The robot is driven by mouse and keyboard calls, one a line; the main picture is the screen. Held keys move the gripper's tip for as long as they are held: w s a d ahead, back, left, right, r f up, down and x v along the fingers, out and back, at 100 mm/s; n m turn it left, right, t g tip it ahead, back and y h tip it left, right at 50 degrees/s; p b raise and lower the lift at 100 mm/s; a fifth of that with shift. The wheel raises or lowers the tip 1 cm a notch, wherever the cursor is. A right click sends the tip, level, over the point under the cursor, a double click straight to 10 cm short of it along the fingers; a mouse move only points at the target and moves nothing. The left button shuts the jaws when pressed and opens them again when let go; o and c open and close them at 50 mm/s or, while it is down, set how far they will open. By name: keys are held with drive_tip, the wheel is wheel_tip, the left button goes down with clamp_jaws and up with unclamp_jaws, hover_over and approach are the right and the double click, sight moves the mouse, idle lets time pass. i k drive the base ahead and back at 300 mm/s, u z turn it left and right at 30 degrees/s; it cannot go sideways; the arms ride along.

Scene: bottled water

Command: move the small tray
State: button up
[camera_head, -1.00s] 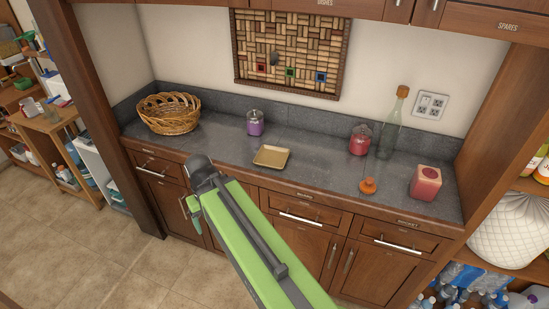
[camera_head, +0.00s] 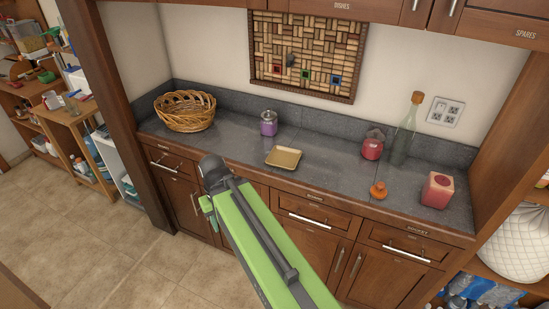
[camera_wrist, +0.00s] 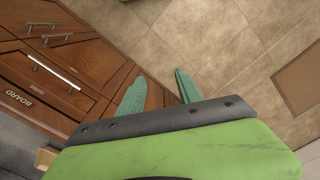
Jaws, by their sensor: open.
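The small tray (camera_head: 284,157) is a shallow tan square tray lying flat on the dark grey counter, near its front edge. My gripper (camera_wrist: 160,88) shows two green fingers spread apart with nothing between them, above the floor in front of the cabinets. In the head view my gripper (camera_head: 208,207) is partly hidden behind my arm's end, to the left of and lower in the picture than the tray, apart from it. A tan corner (camera_wrist: 45,157) at the lower left of the wrist view is probably the tray, mostly hidden by my gripper's body.
The counter (camera_head: 235,146) also holds a wicker basket (camera_head: 186,111), a purple jar (camera_head: 268,124), a red jar (camera_head: 372,147), a corked bottle (camera_head: 405,132), an orange item (camera_head: 378,190) and a pink box (camera_head: 437,190). Bare counter surrounds the tray. Cabinets with handles stand below.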

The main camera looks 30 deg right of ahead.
sight(280, 157)
drive_tip(key=u, duration=0.4)
drive_tip(key=k, duration=1.3)
drive_tip(key=u, duration=0.15)
drive_tip(key=i, duration=0.65)
drive_tip(key=z, duration=0.6)
drive_tip(key=i, duration=0.85)
drive_tip(key=u, duration=0.4)
drive_tip(key=i, duration=1)
drive_tip(key=u, duration=0.7)
